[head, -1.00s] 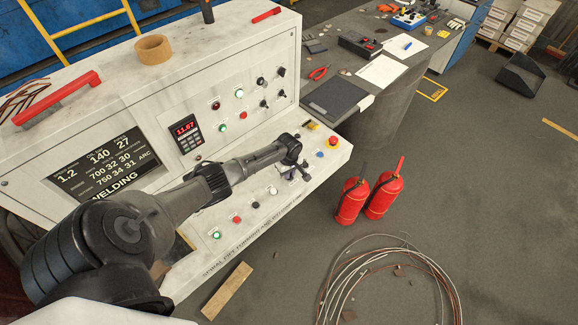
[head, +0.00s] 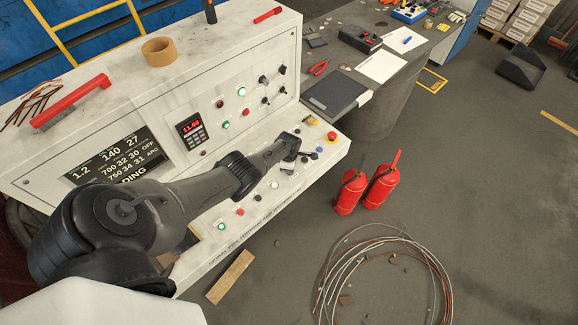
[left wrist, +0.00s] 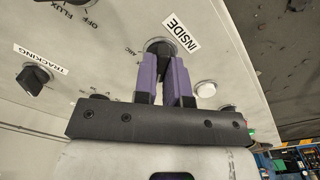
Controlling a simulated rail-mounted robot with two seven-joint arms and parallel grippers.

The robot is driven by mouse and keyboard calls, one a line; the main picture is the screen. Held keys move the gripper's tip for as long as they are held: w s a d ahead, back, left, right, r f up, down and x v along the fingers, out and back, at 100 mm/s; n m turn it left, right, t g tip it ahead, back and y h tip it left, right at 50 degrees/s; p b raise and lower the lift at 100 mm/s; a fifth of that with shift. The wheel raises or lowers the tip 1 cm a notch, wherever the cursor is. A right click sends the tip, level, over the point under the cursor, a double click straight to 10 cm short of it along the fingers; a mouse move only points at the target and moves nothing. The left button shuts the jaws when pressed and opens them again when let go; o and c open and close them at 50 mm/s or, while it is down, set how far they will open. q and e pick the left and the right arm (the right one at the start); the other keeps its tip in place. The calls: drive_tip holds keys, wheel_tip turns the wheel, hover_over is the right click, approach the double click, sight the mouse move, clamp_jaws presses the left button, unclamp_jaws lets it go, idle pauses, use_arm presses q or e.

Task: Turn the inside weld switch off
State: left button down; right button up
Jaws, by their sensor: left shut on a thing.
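The inside weld switch (left wrist: 159,47) is a black round knob beside the white "INSIDE" label (left wrist: 181,32) in the left wrist view. An "ARC" mark shows next to it. My left gripper (left wrist: 167,78) has its purple fingers on the knob's two sides and is shut on it. In the head view my left gripper (head: 290,158) is over the sloping front of the white control console (head: 245,45), and the arm hides much of the knob area. The console's black display (head: 118,163) shows an "OFF" and an "ARC" line. My right gripper is not in view.
A "TRACKING" knob (left wrist: 34,78) and a white button (left wrist: 206,89) sit near the held knob. A red emergency button (head: 332,136) is at the console's right end. Two red fire extinguishers (head: 381,186) and a wire coil (head: 380,270) are on the floor.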

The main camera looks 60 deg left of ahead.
use_arm(q)
drive_tip(key=shift+n, duration=0.7)
drive_tip(key=shift+r+n, duration=0.1)
drive_tip(key=shift+n, duration=0.2)
drive_tip(key=c, duration=1.2)
unclamp_jaws()
drive_tip(key=shift+r+p, duration=0.4)
drive_tip(key=shift+p, duration=0.2)
drive_tip(key=shift+r+p, duration=3.9)
drive_tip(key=shift+r, duration=2.5)
